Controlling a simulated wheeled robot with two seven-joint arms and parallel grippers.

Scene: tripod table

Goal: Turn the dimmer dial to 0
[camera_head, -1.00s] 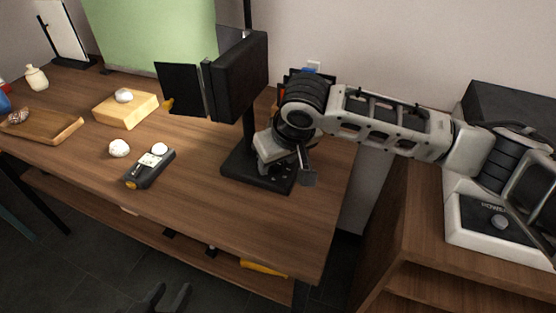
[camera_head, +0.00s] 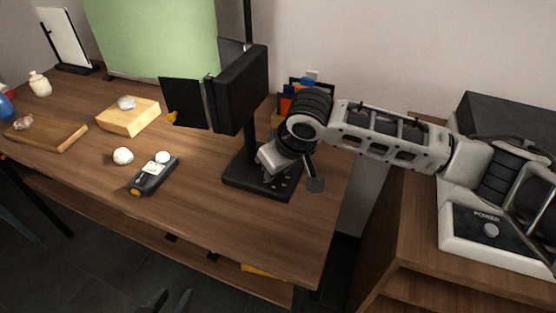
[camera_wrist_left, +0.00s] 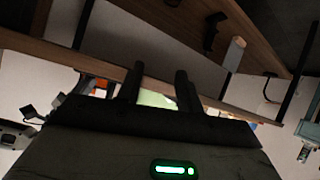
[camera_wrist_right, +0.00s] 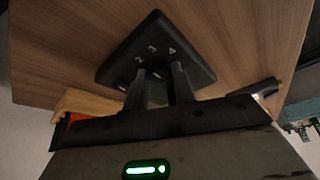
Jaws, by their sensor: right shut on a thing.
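The dimmer dial belongs to a black light stand, whose base (camera_head: 236,180) is on the wooden table and also shows in the right wrist view (camera_wrist_right: 203,68). White numbers 2, 3 and 4 are readable around the dial's place. My right gripper (camera_wrist_right: 158,75) is shut on the dial, its fingers either side of it. The fingers hide most of the dial, so its pointer cannot be read. In the head view my right gripper (camera_head: 268,172) reaches down over the base. My left gripper (camera_head: 172,297) is low at the bottom edge, fingers apart and empty; it also shows in the left wrist view (camera_wrist_left: 160,88).
The stand carries a black lamp head (camera_head: 238,90) with flaps above the base. A cabinet with a POWER-marked device (camera_head: 490,235) stands right.

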